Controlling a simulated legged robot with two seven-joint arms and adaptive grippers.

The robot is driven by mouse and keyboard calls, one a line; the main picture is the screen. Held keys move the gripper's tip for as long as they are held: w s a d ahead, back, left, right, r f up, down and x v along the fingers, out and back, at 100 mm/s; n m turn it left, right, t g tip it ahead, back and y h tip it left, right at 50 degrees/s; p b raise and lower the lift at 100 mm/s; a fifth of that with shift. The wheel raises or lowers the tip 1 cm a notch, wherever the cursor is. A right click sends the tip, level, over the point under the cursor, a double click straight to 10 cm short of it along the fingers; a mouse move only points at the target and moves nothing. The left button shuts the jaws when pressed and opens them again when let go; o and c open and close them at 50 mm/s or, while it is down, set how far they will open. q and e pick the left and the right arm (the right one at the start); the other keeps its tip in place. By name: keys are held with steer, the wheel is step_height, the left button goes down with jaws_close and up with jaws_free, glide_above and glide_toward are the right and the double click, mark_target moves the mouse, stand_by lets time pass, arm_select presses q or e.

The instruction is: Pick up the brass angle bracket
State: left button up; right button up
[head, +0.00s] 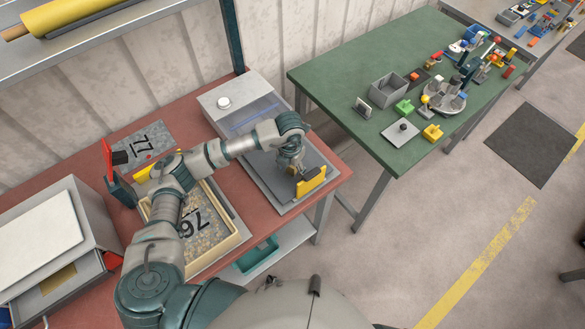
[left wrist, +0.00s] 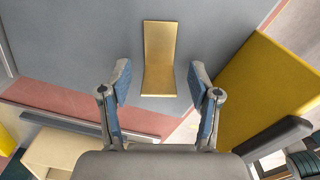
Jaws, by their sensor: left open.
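The brass angle bracket (left wrist: 160,58) lies on the grey bed of the panel bender in the left wrist view, with a bend line across its lower part. My left gripper (left wrist: 160,82) is open, with one blue-padded fingertip on each side of the bracket's lower end and nothing held. I cannot tell how far above the bracket the fingertips are. In the head view, my left gripper (head: 295,172) is over the front right part of the bender bed (head: 262,170), and I cannot make out the bracket there. My right gripper is not in view.
A yellow plate (head: 311,181) with a dark handle stands close beside my left gripper. A wooden tray (head: 238,238) of grains is left of the bender on the red bench (head: 200,113). A green table (head: 345,68) with several fixtures stands to the right, across a gap.

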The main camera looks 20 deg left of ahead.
arm_select(q)
steer(key=shift+a, duration=0.1)
jaws_close()
